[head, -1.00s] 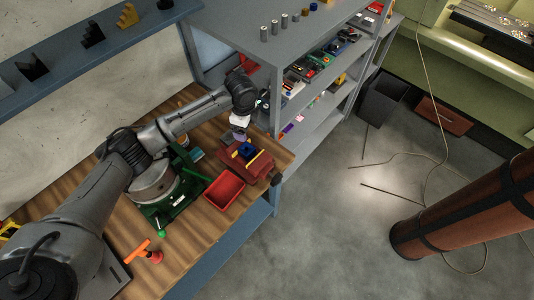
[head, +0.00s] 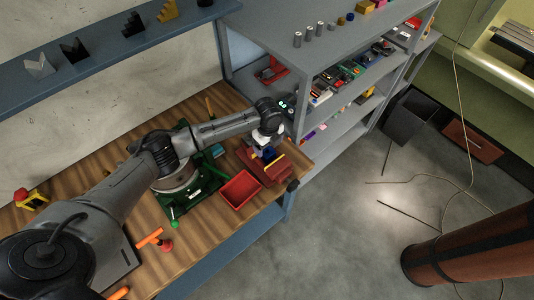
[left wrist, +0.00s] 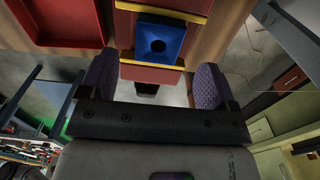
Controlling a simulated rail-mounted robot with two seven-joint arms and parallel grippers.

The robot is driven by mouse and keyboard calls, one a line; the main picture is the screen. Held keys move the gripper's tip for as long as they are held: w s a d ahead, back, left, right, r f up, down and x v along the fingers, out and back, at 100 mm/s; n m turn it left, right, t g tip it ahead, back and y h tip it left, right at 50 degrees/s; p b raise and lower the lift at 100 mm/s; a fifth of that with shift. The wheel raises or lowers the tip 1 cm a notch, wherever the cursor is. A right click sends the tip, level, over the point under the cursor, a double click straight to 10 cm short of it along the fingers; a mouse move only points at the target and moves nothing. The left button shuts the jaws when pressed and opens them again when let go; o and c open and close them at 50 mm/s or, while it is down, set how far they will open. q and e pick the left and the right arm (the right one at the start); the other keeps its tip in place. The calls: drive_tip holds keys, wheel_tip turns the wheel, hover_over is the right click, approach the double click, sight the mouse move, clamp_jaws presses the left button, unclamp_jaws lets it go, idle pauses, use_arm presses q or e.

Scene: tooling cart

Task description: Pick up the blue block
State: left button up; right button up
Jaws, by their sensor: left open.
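The blue block (left wrist: 158,44) has a round dark hole in its face and sits between the yellow-edged jaws of a red vise in the left wrist view. In the head view the block (head: 268,153) is small and partly hidden under my gripper. The red vise (head: 252,163) stands at the right end of the wooden bench. My left gripper (left wrist: 154,80) is open, its two purple-padded fingers apart on either side of the block's line. In the head view the gripper (head: 265,143) is just above the vise. The right gripper is not seen.
A red tray (head: 240,189) lies beside the vise. A green-based machine (head: 178,195) stands on the bench to the left. A grey shelf unit (head: 300,75) with several small items rises just behind the vise.

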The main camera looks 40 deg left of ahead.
sight(267, 153)
use_arm(q)
drive_tip(key=shift+s+a+f, duration=0.1)
drive_tip(key=shift+a+f, duration=0.05)
drive_tip(key=shift+f, duration=2.65)
drive_tip(key=shift+c, duration=0.3)
drive_tip(key=shift+r, duration=0.1)
drive_tip(key=c, duration=1.1)
